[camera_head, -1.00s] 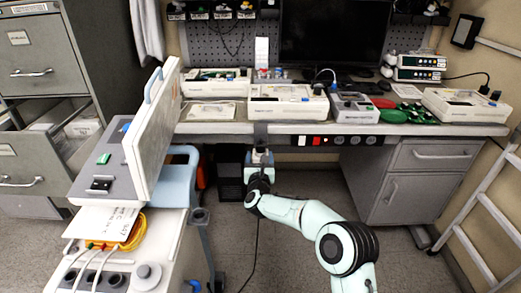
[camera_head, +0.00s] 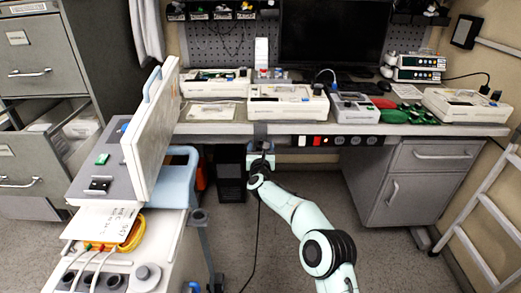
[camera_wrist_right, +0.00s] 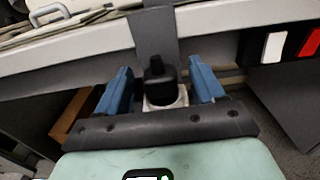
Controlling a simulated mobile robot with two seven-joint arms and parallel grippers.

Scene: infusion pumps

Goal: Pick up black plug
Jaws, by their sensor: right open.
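The black plug (camera_wrist_right: 158,80) stands upright in a pale socket piece under the desk's front edge in the right wrist view. My right gripper (camera_wrist_right: 161,84) is open, with one blue finger on each side of the plug and visible gaps between. In the head view my right gripper (camera_head: 261,149) is at the front edge of the desk, below the white pump. The plug is hidden or too small to make out there. My left gripper is not in view.
The desk (camera_head: 350,128) carries several pumps, with a power strip (camera_head: 335,141) along its front edge. A dark cable (camera_head: 256,235) hangs below my right gripper. A cart (camera_head: 185,235) stands at left, a ladder (camera_head: 490,205) at right. The floor between is mostly clear.

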